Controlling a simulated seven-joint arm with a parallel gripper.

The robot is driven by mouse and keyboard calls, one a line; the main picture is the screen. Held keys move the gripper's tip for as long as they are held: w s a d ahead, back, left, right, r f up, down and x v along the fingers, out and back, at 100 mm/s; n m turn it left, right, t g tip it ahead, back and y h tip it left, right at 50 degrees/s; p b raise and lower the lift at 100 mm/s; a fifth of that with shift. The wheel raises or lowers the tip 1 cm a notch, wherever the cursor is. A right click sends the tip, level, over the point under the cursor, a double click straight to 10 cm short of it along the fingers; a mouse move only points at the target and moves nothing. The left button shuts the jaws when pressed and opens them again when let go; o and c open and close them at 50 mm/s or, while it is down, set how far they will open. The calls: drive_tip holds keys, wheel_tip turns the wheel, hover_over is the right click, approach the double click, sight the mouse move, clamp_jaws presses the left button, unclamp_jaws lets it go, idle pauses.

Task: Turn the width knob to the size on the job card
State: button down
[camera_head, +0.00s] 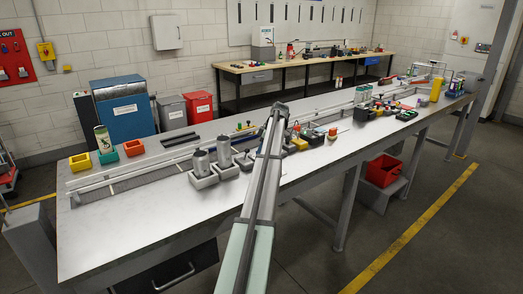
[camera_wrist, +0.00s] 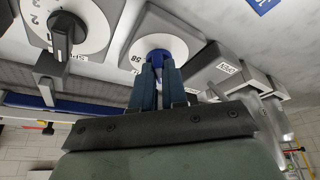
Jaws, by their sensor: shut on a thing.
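My gripper (camera_wrist: 158,88) is shut on a blue knob (camera_wrist: 158,53) in the wrist view. The knob sits at the middle of a round white dial (camera_wrist: 181,44) on a grey housing. A small label reading 58 lies at the dial's left edge. The fingers hide part of the dial, and I cannot make out a pointer or scale marks on it. In the head view my arm reaches over the long grey table (camera_head: 140,236), and the knob and fingertips cannot be made out. I cannot identify a readable job card in either view.
In the wrist view a second dial with a black knob (camera_wrist: 63,35) and numbers stands left of the blue one. A grey block with an OPEN label (camera_wrist: 227,67) is close on the right. Grey canisters (camera_head: 201,163) stand left of my arm in the head view.

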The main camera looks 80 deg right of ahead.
drive_tip(key=shift+d+n+y, duration=0.2)
drive_tip(key=shift+n+y, duration=0.5)
drive_tip(key=shift+n, duration=1)
drive_tip(key=c, duration=1.2)
unclamp_jaws()
drive_tip(key=shift+o, duration=0.2)
drive_tip(key=v, duration=1.3)
drive_tip(key=shift+r, duration=0.45)
